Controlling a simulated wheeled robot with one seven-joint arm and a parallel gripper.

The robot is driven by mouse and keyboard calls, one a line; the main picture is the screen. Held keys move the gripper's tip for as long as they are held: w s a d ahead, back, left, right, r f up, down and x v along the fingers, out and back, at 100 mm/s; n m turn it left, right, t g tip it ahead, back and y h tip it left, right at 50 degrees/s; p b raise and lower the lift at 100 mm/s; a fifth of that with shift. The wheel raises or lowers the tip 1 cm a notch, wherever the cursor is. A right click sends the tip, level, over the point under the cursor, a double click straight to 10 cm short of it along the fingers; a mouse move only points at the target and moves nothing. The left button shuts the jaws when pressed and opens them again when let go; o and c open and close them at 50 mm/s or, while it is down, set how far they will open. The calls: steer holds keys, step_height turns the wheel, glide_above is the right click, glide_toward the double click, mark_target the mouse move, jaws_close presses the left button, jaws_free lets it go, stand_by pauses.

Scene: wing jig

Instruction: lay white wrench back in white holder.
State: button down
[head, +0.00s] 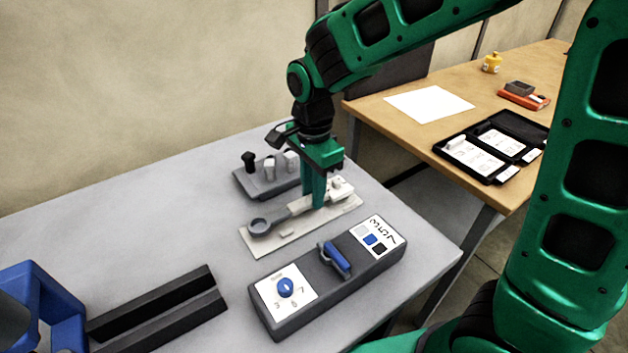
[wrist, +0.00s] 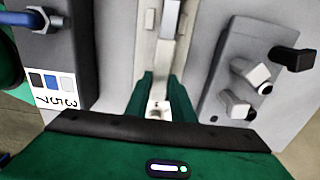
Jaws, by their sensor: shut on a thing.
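The white holder (head: 338,208) is a flat pale plate on the grey table, with a raised block near its right end. The wrench (head: 280,218) looks pale grey, with a darker ring end over the plate's left part. It lies lengthwise along the holder; I cannot tell whether it rests on the plate or is slightly above. My gripper (head: 318,203) points down over the holder, shut on the wrench's shaft. In the wrist view, the fingers (wrist: 162,82) straddle the shaft, and the wrench (wrist: 169,20) runs up along the holder (wrist: 147,22). The fingers hide part of the shaft.
A grey block with several pegs (head: 268,181) stands behind the holder. A dark control box (head: 335,285) with a blue knob and blue lever stands in front. Black rails (head: 160,310) lie at front left. A wooden table (head: 400,133) is at right.

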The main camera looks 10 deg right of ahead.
steer(key=shift+f, duration=0.45)
steer(key=shift+s+f, duration=0.1)
steer(key=shift+s, duration=0.05)
stand_by(0.6)
steer(key=shift+f, duration=0.5)
steer(key=c, duration=1.5)
jaws_free()
steer(key=shift+o, duration=0.2)
steer(key=shift+r, duration=0.1)
step_height(320, 180, up, 11)
steer(key=shift+f, duration=0.2)
steer(key=shift+d, duration=0.1)
